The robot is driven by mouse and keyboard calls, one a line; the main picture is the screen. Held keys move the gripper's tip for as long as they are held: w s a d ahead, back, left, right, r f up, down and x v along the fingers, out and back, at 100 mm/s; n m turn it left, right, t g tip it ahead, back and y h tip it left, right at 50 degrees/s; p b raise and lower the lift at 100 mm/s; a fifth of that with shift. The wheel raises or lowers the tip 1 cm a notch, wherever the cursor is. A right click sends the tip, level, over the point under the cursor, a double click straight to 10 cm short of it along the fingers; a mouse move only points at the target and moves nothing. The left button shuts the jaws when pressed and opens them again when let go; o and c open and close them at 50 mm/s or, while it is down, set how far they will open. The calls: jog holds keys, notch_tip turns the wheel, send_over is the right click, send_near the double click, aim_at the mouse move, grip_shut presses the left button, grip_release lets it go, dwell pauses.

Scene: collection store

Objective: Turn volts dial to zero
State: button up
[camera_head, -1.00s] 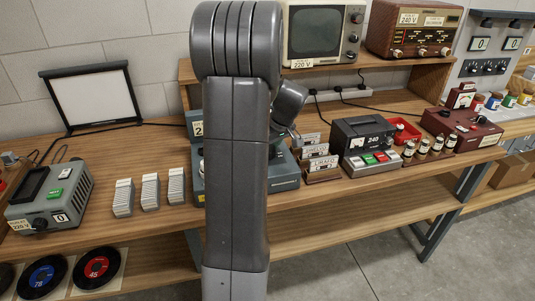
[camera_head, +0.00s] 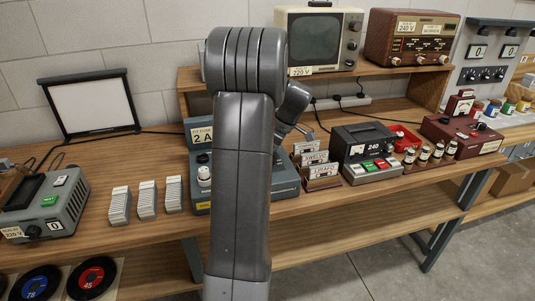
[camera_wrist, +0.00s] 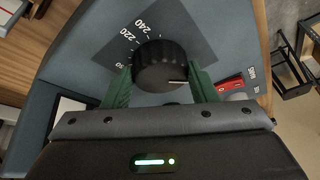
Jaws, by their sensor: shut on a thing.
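In the wrist view a round black ribbed dial (camera_wrist: 160,66) with a white pointer line sits on a blue-grey panel (camera_wrist: 85,45). The pointer is toward the right of the picture. White figures 220 and 240 are printed on a dark patch at the dial's upper left. My gripper (camera_wrist: 158,82) has its green fingers on either side of the dial and is shut on it. In the head view my arm covers the middle of the blue-grey instrument (camera_head: 286,180), and the dial and fingertips are hidden. The instrument's card reads "2 A".
A red switch (camera_wrist: 232,84) lies just right of the dial. In the head view, card holders (camera_head: 318,172) and a dark unit marked 240 (camera_head: 368,145) stand right of the instrument. A television (camera_head: 318,40) is on the shelf above.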

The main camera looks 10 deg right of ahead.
dwell(0.3)
jog(key=o, duration=1)
jog(key=shift+c, duration=0.2)
jog(key=v, duration=1.3)
jog(key=shift+d+r, duration=0.2)
jog(key=shift+r, duration=0.15)
jog(key=x, duration=1.4)
jog(key=shift+s, duration=0.1)
